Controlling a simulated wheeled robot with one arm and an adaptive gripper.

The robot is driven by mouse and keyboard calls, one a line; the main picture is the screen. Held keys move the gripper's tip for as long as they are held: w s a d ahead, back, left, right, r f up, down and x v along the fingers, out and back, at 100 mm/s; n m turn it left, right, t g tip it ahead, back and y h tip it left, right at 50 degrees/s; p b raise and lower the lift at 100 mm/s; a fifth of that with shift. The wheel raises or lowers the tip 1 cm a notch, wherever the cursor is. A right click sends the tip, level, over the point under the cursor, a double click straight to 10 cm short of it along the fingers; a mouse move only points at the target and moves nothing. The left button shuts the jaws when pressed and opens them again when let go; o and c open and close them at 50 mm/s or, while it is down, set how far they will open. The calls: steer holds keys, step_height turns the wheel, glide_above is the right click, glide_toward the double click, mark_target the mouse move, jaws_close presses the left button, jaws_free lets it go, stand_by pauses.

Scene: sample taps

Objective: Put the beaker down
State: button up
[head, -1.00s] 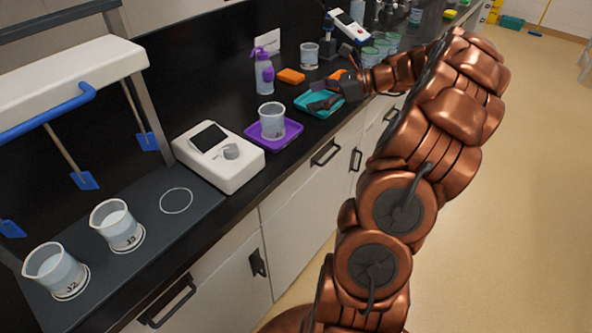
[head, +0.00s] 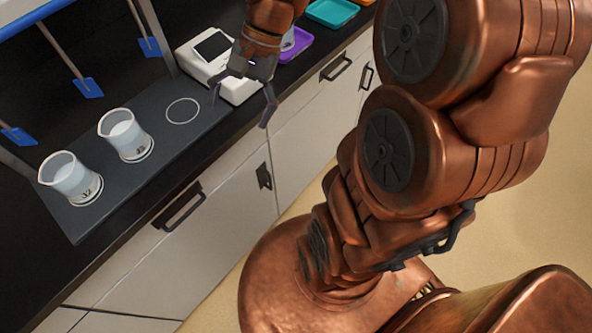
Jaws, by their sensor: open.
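My gripper (head: 240,110) is open and empty, pointing down with its fingers spread in front of the white scale. One beaker (head: 68,180) stands upright on the dark mat (head: 90,222) at the left, and a second beaker (head: 125,138) stands upright to its right on the same mat. An empty white ring (head: 182,110) is marked on the mat, to the left of my gripper. A third beaker (head: 288,40) is on the purple tray (head: 302,38), mostly hidden behind my arm.
The white scale (head: 200,52) is behind my gripper and partly covered by it. A teal tray (head: 332,12) lies farther back. Blue paddles (head: 88,88) hang above the mat. The counter's front edge and drawer handles (head: 180,207) are below.

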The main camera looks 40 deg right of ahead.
steer(key=s+f+n+h, duration=0.2)
steer(key=s+n+h, duration=0.1)
steer(key=s+n, duration=0.2)
steer(key=s+d+f+n+g+h, duration=0.1)
steer(key=s+n, duration=0.4)
steer(key=s, duration=0.5)
steer(key=shift+s+f+h, duration=0.3)
steer(key=shift+f+h, duration=0.2)
steer(key=shift+h, duration=0.6)
step_height(320, 180, up, 2)
steer(key=shift+r+p, duration=0.25)
steer(key=shift+p, duration=1)
